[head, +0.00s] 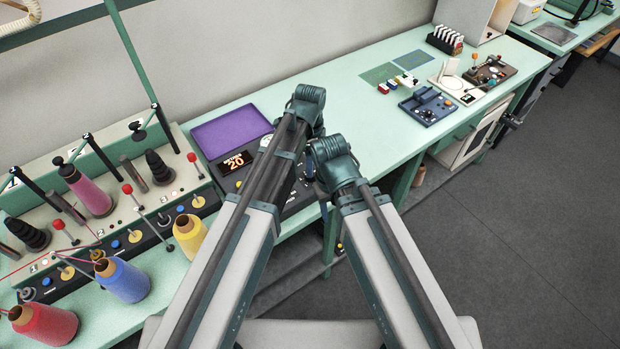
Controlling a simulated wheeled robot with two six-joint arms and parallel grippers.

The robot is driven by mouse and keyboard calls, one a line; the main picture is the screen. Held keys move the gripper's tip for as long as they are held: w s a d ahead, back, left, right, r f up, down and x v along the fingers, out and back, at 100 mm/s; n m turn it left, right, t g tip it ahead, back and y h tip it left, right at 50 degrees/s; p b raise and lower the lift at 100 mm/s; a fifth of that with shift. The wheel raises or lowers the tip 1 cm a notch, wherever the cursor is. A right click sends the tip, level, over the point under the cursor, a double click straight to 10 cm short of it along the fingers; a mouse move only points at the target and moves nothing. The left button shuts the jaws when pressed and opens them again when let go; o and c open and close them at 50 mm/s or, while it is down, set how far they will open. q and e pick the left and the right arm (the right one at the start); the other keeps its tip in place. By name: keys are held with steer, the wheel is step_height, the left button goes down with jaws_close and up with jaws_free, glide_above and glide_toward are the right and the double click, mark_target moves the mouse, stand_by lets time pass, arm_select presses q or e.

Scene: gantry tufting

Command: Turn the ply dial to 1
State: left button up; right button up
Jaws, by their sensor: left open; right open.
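A dark console (303,198) on the green bench is partly covered by my arms. Its orange-lit display (236,162) reads 20, and a round pale dial (266,141) shows beside my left arm. I cannot read the dial's setting or tell whether it is the ply dial. Both my arms reach over the console, the left one further up the picture. The fingers of both grippers are hidden behind the arm links, so no contact with the console can be seen.
A purple panel (230,130) lies behind the console. A blue control box (428,106) stands on the right. The bench between it and my arms is clear.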

arm_select(q)
step_height(320, 180, down, 5)
steer(key=b, duration=0.4)
steer(key=shift+f, duration=0.1)
jaws_close()
